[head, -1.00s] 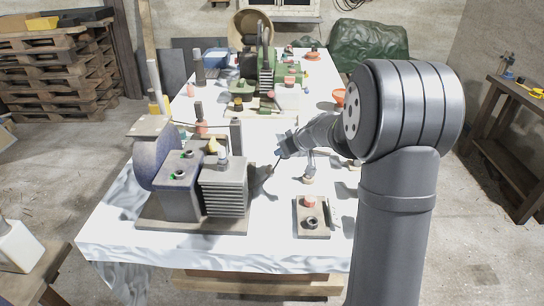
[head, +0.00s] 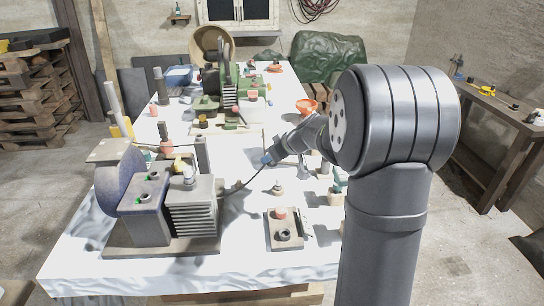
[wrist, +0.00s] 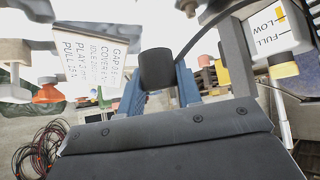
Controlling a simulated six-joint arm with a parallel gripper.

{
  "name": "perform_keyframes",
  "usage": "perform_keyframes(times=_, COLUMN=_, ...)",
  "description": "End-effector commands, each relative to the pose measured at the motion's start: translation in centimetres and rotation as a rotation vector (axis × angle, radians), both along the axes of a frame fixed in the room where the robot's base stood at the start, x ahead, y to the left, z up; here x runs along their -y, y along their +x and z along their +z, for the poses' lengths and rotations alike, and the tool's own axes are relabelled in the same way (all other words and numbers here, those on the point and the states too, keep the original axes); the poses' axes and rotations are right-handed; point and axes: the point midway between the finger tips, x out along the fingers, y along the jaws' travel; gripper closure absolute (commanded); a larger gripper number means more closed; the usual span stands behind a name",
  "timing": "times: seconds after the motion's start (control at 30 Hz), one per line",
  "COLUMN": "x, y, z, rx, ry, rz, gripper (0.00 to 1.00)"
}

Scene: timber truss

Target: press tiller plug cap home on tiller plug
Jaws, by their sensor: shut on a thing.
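The tiller engine (head: 145,218) stands on a dark base at the table's front left, with a finned block (head: 193,210). A small pale plug (head: 189,178) stands upright on top of that block; I take it for the tiller plug. My gripper (head: 266,160) is above the table, right of the engine and apart from it. In the wrist view its blue fingers (wrist: 160,92) are shut on a black cylindrical cap (wrist: 157,68). A dark lead (head: 243,186) curves from the engine to my gripper. The cap's opening is hidden.
A small tray (head: 283,246) with a dark ring and an orange-red piece lies at the front right. A small knobbed part (head: 278,189) stands behind it. A green machine (head: 228,85) and an orange bowl (head: 306,106) are farther back. White cloth between engine and tray is clear.

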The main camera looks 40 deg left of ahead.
Motion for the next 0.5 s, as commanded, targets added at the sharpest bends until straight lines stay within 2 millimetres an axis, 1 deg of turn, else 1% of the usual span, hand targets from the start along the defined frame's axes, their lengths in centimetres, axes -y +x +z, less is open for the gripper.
perform_keyframes(times=0.03, x=0.0, y=0.0, z=0.0, rx=0.000, ry=0.000, rz=0.000, gripper=0.84)
perform_keyframes(times=0.1, x=0.0, y=0.0, z=0.0, rx=0.000, ry=0.000, rz=0.000, gripper=0.98)
perform_keyframes(times=0.13, x=0.0, y=0.0, z=0.0, rx=0.000, ry=0.000, rz=0.000, gripper=1.00)
perform_keyframes(times=0.37, x=-0.3, y=-0.3, z=0.4, rx=0.002, ry=0.001, rz=0.013, gripper=1.00)
perform_keyframes(times=0.47, x=-1.4, y=-1.4, z=1.6, rx=0.003, ry=0.003, rz=0.064, gripper=1.00)
perform_keyframes(times=0.5, x=-2.0, y=-2.1, z=2.4, rx=0.004, ry=0.004, rz=0.097, gripper=1.00)
